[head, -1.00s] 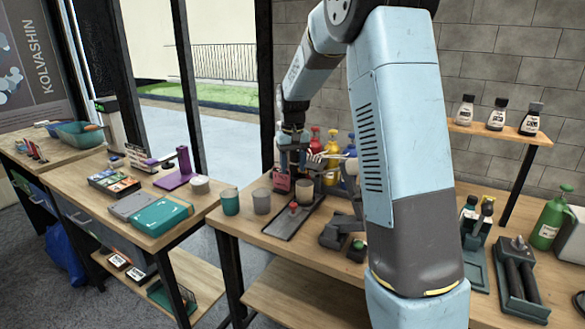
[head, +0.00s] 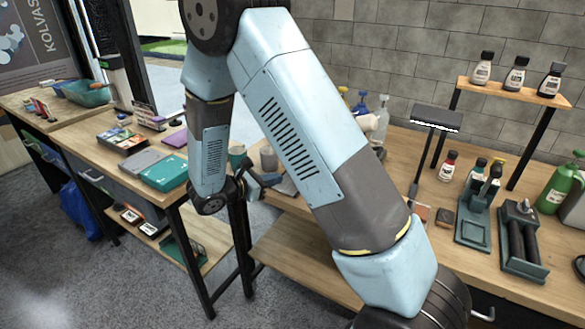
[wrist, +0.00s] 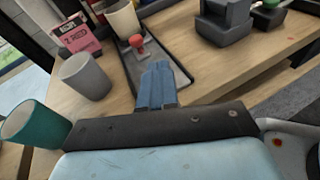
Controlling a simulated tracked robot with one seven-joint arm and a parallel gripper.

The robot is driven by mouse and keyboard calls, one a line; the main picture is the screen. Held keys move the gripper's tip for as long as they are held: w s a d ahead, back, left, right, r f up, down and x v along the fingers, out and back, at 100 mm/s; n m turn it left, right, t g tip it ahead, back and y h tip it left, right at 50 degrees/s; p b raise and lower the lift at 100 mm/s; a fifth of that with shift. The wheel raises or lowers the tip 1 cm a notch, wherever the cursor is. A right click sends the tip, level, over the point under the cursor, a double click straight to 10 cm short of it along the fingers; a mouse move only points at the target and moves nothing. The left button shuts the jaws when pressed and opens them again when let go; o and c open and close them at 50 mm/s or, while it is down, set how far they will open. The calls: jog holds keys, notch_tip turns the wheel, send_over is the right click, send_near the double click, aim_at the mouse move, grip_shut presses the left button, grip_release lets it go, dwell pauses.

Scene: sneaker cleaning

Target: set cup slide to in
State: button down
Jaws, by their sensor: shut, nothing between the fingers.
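The cup slide shows in the wrist view as a dark tray-like track (wrist: 177,62) with a raised rim, running away from me. A small red knob (wrist: 136,42) stands on it, and a beige cup (wrist: 122,20) sits behind the knob at the top edge, partly cut off. My gripper (wrist: 158,78) has its blue fingers together, with nothing between them, at the near end of the track and short of the knob in the picture. Whether the fingers touch the track is unclear. In the head view my arm hides most of the slide.
A grey cup (wrist: 86,76) and a teal cup (wrist: 34,124) stand left of the track. A pink box (wrist: 78,36) is behind them. A dark block-shaped device (wrist: 222,22) stands to the right. Bare wood (wrist: 215,68) lies right of the track.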

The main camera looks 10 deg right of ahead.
jog(key=w+d+n+t, duration=0.1)
jog(key=w+d, duration=0.1)
jog(key=w+d+f+n+t, duration=0.1)
jog(key=w+d, duration=0.2)
jog(key=w+d+f+n+t, duration=0.1)
jog(key=w+d, duration=0.2)
jog(key=shift+f+y, duration=0.15)
jog(key=shift+y, duration=0.25)
jog(key=shift+w, duration=0.1)
dwell(0.4)
